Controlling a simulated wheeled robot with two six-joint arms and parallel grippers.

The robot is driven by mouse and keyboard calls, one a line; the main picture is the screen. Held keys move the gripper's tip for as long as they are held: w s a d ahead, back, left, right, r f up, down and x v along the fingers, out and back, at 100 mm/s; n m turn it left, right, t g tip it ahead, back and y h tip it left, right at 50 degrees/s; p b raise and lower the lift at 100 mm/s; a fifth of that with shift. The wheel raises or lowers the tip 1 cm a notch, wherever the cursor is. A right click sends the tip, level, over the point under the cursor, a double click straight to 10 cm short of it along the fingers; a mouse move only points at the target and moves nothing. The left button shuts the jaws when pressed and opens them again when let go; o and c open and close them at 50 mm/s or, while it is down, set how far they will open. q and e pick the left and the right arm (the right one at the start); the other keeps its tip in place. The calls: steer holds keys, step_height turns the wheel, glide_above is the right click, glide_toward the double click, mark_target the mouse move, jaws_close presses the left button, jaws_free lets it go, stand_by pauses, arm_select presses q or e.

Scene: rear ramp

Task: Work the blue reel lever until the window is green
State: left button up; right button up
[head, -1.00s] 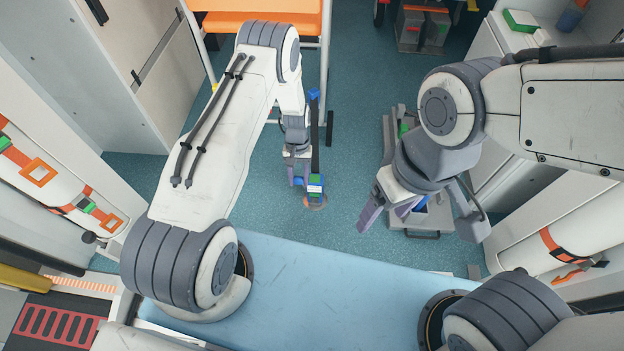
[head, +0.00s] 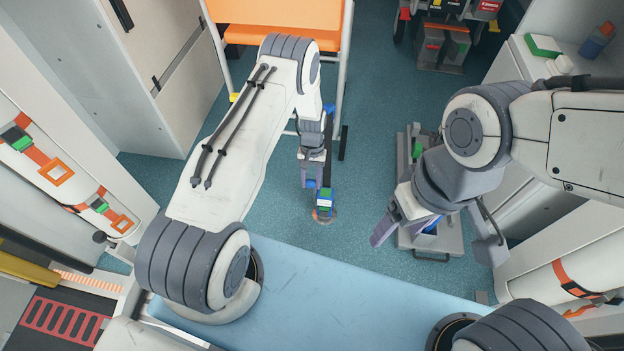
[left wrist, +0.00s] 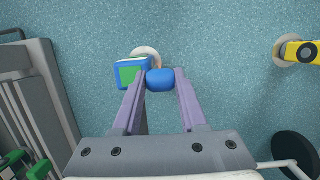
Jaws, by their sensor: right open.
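The blue reel (head: 325,197) stands on a round pad on the floor, with a dark strap running up from it toward the orange seat. In the left wrist view the reel (left wrist: 146,62) shows a green window (left wrist: 129,75) on its blue housing. My left gripper (head: 311,183) is at the reel's left side. In the left wrist view the blue lever's end (left wrist: 160,81) sits between my left fingertips (left wrist: 160,75), which appear to touch both its sides. My right gripper (head: 405,226) is open, empty and apart from the reel, to its right.
A grey case (head: 447,240) lies on the floor beneath my right gripper. An orange seat (head: 283,20) stands at the back. A yellow device (left wrist: 300,52) shows in the left wrist view. A pale blue surface (head: 350,285) lies in front.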

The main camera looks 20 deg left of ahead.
arm_select(q)
steer(key=o, duration=0.4)
steer(key=shift+w, duration=0.15)
steer(key=shift+r, duration=0.1)
steer(key=p+v, duration=0.4)
steer(key=v, duration=0.6)
steer(key=shift+r, duration=0.2)
